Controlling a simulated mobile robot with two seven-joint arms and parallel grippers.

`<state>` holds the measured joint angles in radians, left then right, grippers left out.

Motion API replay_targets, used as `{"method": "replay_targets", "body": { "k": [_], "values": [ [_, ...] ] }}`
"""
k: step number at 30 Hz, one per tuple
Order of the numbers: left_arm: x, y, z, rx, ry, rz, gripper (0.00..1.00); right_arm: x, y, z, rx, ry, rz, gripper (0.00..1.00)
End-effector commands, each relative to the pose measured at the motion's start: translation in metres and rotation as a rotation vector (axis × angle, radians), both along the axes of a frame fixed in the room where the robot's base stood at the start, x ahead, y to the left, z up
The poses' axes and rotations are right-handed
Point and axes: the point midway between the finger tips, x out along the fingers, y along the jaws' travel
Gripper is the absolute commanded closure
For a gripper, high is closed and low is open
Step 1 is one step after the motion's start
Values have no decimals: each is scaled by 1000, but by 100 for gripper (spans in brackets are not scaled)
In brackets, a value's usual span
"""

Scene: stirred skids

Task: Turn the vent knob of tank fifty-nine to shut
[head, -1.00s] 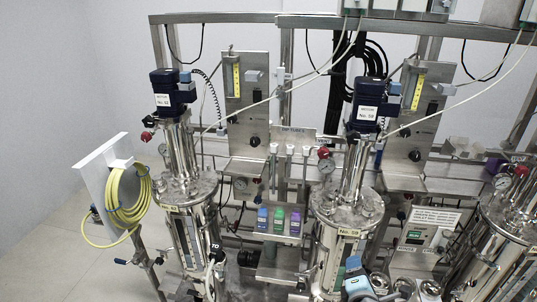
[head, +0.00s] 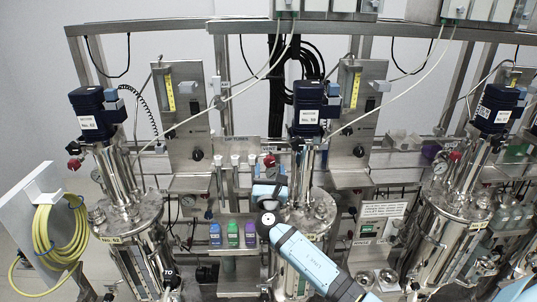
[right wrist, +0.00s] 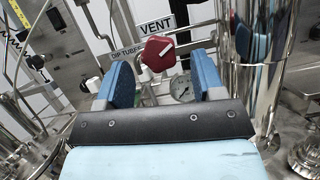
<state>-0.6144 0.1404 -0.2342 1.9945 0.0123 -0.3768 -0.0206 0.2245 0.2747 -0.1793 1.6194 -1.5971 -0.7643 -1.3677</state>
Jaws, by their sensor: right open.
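Tank fifty-nine (head: 307,215) is the middle steel tank in the head view, under a dark blue motor (head: 310,95) with a white number label. Its red vent knob (head: 269,160) shows just above my right gripper (head: 268,190). In the right wrist view the red knob (right wrist: 158,53) sits under a VENT label (right wrist: 156,25), with a pale diagonal pointer mark. The right gripper's blue fingers (right wrist: 165,78) are open and empty. The knob appears beyond and between them, apart from both. My left gripper is not in view.
A pressure gauge (right wrist: 181,88) sits just below the knob. Neighbouring tanks stand left (head: 128,215) and right (head: 460,215), each with a red knob. Blue, green and purple bottles (head: 233,235) stand on a shelf left of my arm. A coiled yellow hose (head: 58,240) hangs at the left.

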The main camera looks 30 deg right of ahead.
Motion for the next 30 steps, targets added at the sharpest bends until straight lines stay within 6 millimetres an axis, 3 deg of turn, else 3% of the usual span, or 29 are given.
{"method": "replay_targets", "body": {
  "k": [3,9,20,21,27,30],
  "values": [
    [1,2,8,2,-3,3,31,18,-12,12,-1,0,-1,38],
    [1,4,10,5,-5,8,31,36,-24,18,1,1,0,38],
    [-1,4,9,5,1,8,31,40,-27,20,2,0,1,38],
    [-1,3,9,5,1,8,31,40,-27,20,2,0,1,40],
    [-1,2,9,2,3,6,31,40,-27,19,2,0,1,86],
    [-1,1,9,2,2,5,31,40,-27,19,2,0,1,87]
  ]
}}
